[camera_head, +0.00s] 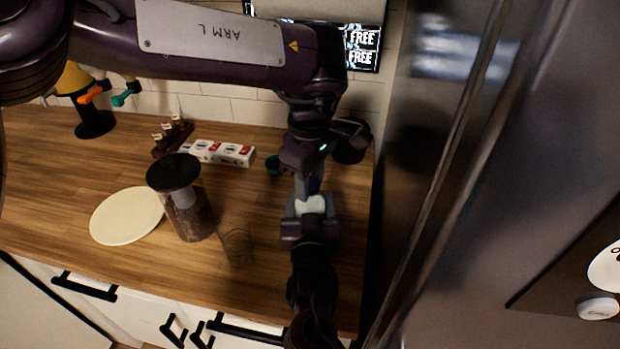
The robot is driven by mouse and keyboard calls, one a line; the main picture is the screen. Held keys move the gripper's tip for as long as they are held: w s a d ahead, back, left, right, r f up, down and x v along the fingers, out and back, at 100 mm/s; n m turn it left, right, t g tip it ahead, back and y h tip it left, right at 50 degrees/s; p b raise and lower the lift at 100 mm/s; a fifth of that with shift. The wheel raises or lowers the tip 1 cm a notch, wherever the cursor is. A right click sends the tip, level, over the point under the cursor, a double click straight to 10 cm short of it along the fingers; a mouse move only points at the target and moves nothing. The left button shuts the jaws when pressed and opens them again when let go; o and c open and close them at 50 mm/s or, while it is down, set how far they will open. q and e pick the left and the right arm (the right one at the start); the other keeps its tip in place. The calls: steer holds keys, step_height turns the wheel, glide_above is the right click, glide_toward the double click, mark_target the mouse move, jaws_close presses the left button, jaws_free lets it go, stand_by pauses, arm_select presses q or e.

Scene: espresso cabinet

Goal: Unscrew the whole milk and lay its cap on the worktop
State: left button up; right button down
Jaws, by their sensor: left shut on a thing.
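The whole milk (311,205) shows as a small white patch near the right end of the worktop (120,170), mostly hidden by my grippers. My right gripper (311,212) comes up from the bottom of the picture, with its fingers on either side of the white body. My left gripper (312,186) reaches down from above and is shut on a small dark blue thing, which seems to be the cap (315,186). The cap is right over the milk. I cannot tell whether the two still touch.
A tall metal appliance (450,150) closes off the right.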

arm_select(q)
steer(key=n, duration=0.9)
steer(key=shift+n, duration=0.4)
steer(key=n, duration=1.2)
steer(key=shift+r, duration=0.1)
steer(key=o, duration=1.1)
steer(key=shift+r, duration=0.1)
